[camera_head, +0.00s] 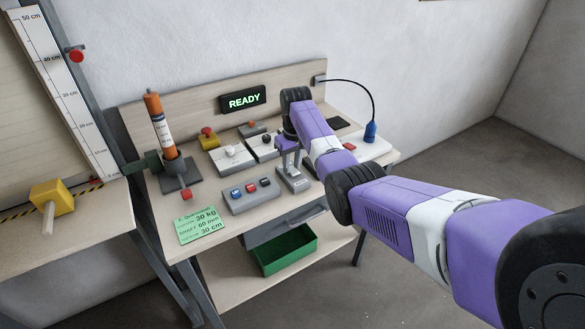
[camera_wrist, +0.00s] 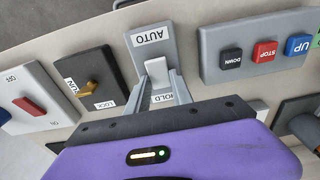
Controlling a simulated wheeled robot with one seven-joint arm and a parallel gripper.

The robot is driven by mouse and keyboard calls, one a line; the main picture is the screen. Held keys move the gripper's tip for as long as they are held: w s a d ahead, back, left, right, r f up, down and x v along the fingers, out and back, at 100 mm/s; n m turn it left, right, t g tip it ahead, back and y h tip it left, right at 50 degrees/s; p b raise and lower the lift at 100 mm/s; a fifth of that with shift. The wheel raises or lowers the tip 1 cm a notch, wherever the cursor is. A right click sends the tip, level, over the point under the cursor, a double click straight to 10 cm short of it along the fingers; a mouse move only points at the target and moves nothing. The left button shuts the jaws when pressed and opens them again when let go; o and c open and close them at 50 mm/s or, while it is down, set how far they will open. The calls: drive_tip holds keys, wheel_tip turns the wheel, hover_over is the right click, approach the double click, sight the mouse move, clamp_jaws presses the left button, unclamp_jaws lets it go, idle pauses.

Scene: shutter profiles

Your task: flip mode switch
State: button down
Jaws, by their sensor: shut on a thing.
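The mode switch is a grey plate (camera_wrist: 151,37) marked AUTO at one end and HOLD at the other. It stands upright in its label only for a viewer turned around, since AUTO reads upside down in the wrist view. Its pale lever (camera_wrist: 156,67) rises between the labels; its exact tilt I cannot tell. My gripper (camera_wrist: 157,84) is shut on the lever, with a finger on either side. In the head view, my gripper (camera_head: 289,155) reaches down over the switch plate (camera_head: 294,182) on the bench, and the lever is mostly hidden.
A button box (camera_head: 250,194) marked UP, STOP and DOWN sits beside the switch. On its other side is a dark LOCK plate (camera_wrist: 92,75) with a brass knob. A lit READY sign (camera_head: 243,100) is on the back panel. A green bin (camera_head: 284,256) is below.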

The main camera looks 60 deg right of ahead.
sight(292, 169)
drive_tip(key=shift+w+d+b, duration=0.1)
drive_tip(key=shift+w+b, duration=0.05)
drive_tip(key=shift+b, duration=0.15)
drive_tip(key=c, duration=1.1)
unclamp_jaws()
drive_tip(key=shift+r+b, duration=0.45)
drive_tip(key=shift+r, duration=3.45)
